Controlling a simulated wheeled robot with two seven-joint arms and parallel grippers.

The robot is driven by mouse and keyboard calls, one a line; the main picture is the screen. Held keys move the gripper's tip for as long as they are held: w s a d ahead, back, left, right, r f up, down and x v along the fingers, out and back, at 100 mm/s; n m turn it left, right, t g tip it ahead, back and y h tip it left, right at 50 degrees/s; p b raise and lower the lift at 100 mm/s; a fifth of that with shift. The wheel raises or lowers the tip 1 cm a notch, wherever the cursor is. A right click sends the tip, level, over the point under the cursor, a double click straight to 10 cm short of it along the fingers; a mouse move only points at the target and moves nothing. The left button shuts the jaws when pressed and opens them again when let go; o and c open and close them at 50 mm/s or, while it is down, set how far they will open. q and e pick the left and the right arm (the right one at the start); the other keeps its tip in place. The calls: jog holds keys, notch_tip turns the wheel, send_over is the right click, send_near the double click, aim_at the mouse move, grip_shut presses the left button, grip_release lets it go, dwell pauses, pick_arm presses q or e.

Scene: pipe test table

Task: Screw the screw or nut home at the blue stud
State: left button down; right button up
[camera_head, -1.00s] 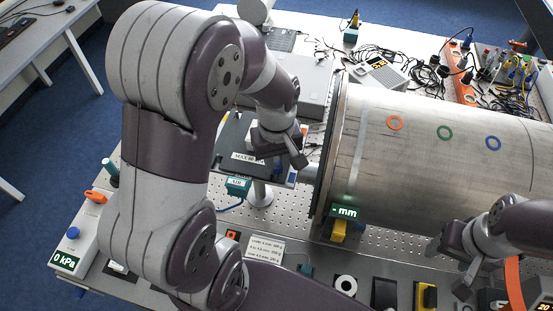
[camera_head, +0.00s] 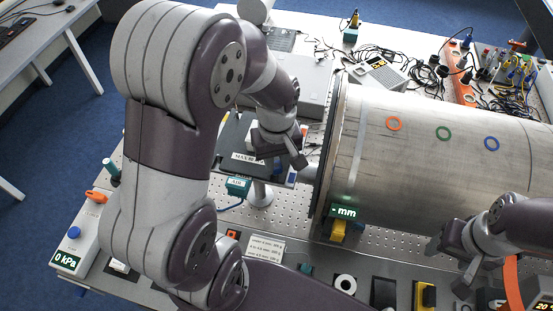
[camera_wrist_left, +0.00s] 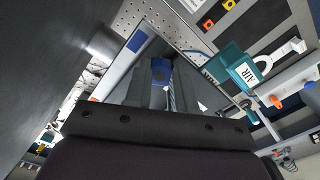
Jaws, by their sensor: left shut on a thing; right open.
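My left gripper (camera_head: 293,158) is over the plate assembly just left of the pipe's flanged end. In the left wrist view, its fingers (camera_wrist_left: 161,80) are shut on a small blue piece (camera_wrist_left: 160,72), with the fingers hiding much of it. I cannot tell whether this piece is a screw, a nut or the stud's marking. A blue patch (camera_wrist_left: 138,40) marks a plate corner just beyond the fingers. The blue stud itself is not clearly visible in the head view. My right gripper (camera_head: 446,262) is open and empty, in front of the pipe at the right.
The large metal pipe (camera_head: 420,165) carries orange, green and blue rings. A teal AIR block (camera_wrist_left: 245,70) stands close to the left gripper. A "mm" display (camera_head: 343,212) sits under the pipe's flange. Cables (camera_head: 430,75) clutter the back. Perforated table (camera_head: 275,225) shows in front.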

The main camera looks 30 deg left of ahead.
pick_arm(q)
jog(key=m+p, duration=0.1)
jog(key=m, duration=0.2)
jog(key=shift+r, duration=0.1)
jog(key=shift+m, duration=0.8)
jog(key=shift+f+m, duration=0.2)
jog(key=shift+m, duration=0.1)
jog(key=shift+r+m+p, duration=0.15)
jog(key=shift+m+p, duration=0.25)
jog(key=shift+m, duration=2.2)
